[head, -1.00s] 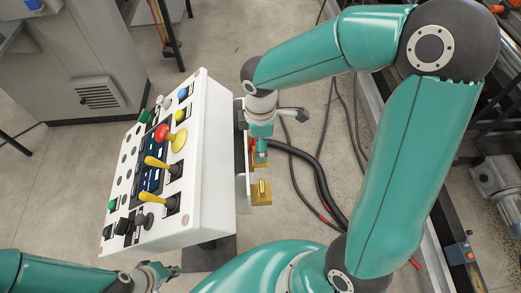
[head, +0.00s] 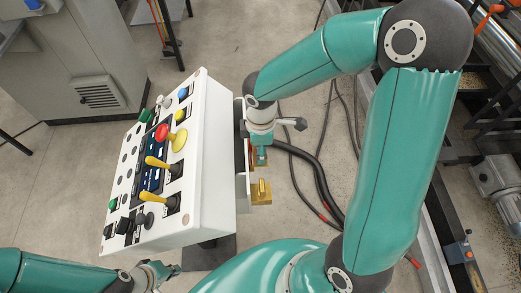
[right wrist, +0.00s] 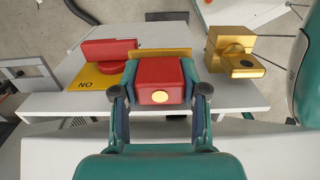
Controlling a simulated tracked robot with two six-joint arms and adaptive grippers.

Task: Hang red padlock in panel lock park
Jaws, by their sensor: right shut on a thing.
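The red padlock (right wrist: 160,82), a red block with a round yellow spot, is in my right gripper (right wrist: 160,97). The two fingers are shut on its sides in the right wrist view. A gold bar (right wrist: 160,52) shows just behind it; I cannot tell if they touch. The white control panel (head: 215,150) stands left of my right gripper (head: 260,155) in the head view. A gold bracket (head: 261,193) sits on its side, also seen at the right in the wrist view (right wrist: 231,50). My left gripper (head: 160,272) is low in the head view, its jaws unclear.
In the right wrist view, a red piece (right wrist: 108,53) lies at a yellow plate (right wrist: 98,77) marked NO, left of the padlock. The panel's face carries yellow levers (head: 155,198) and a red knob (head: 163,132). Dark cables (head: 322,185) lie on the floor to the right.

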